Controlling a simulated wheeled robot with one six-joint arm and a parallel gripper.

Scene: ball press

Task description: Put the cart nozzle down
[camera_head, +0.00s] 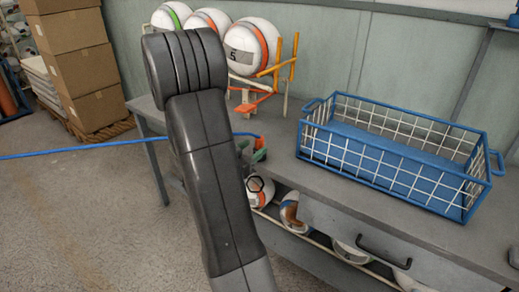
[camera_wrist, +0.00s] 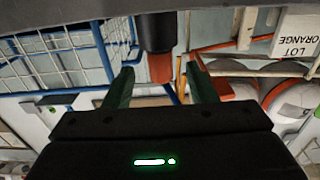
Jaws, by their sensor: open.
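The nozzle is likely the black cylinder with a reddish-brown end (camera_wrist: 157,32) in the wrist view. It points in from the top of the picture, and its reddish end lies between the two green fingers of my gripper (camera_wrist: 162,80). The fingers stand apart with gaps on both sides, so my gripper is open and not clamped on it. In the head view my gripper (camera_head: 260,155) is mostly hidden behind my arm; only a bit of green shows by the bench edge. A blue hose (camera_head: 85,148) runs from the left to that spot. What supports the nozzle is hidden.
A blue wire basket (camera_head: 310,137) stands on the grey bench (camera_head: 400,228) at right, apparently empty. Three striped balls (camera_head: 246,46) sit at the back, beside an orange-and-yellow frame (camera_head: 285,65). More balls (camera_head: 291,212) lie beneath the bench. Cardboard boxes (camera_head: 80,75) stand far left; open floor lies before them.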

